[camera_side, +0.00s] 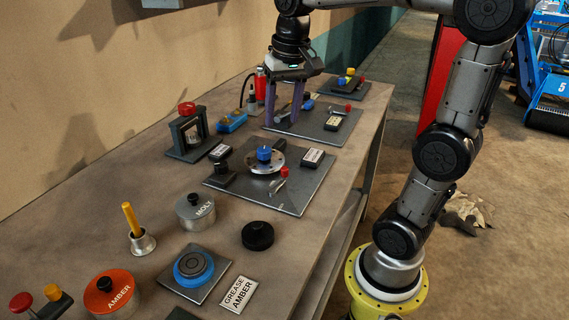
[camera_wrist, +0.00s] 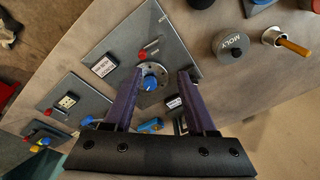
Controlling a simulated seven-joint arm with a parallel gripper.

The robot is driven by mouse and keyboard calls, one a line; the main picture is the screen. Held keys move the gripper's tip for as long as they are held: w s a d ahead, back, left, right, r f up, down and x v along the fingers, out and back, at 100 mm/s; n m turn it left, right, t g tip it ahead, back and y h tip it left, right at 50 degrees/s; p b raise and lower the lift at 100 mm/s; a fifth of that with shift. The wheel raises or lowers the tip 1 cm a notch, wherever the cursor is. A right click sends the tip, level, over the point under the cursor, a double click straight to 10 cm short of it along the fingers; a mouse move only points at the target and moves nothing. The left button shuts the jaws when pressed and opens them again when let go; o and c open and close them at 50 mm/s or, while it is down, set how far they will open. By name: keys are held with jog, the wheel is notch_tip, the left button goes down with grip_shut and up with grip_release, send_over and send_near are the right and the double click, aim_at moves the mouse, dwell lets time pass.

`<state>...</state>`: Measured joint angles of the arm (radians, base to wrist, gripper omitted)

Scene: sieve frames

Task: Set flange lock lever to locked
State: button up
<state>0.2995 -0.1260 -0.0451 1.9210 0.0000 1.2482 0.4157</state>
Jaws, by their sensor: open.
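A dark plate (camera_side: 308,192) in the middle of the bench carries a round metal flange (camera_side: 264,167) with a blue knob (camera_side: 264,153) on top. A small lever with a red end (camera_side: 284,172) stands on the plate beside the flange. In the wrist view, the red-ended lever (camera_wrist: 142,54) is just above the flange (camera_wrist: 160,72) and its blue knob (camera_wrist: 150,83). My gripper (camera_side: 281,123) has its purple fingers apart and empty. In the side view, it hangs above the farther plate, beyond the flange. Its fingers (camera_wrist: 160,76) frame the flange in the wrist view.
A farther plate (camera_side: 327,123) carries another red-ended lever (camera_side: 348,108). Label blocks (camera_side: 312,158) sit on the plates. A black-framed stand with a red knob (camera_side: 187,108) is at left. A MOLY tin (camera_side: 195,211) and a black puck (camera_side: 257,236) stand nearer the camera.

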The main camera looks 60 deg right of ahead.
jog(key=m+g, duration=0.2)
send_over(284, 168)
notch_tip(284, 168, down, 4)
notch_tip(284, 168, down, 14)
jog(key=shift+s, duration=0.1)
jog(key=shift+c, duration=0.4)
grip_shut()
dwell(1.0)
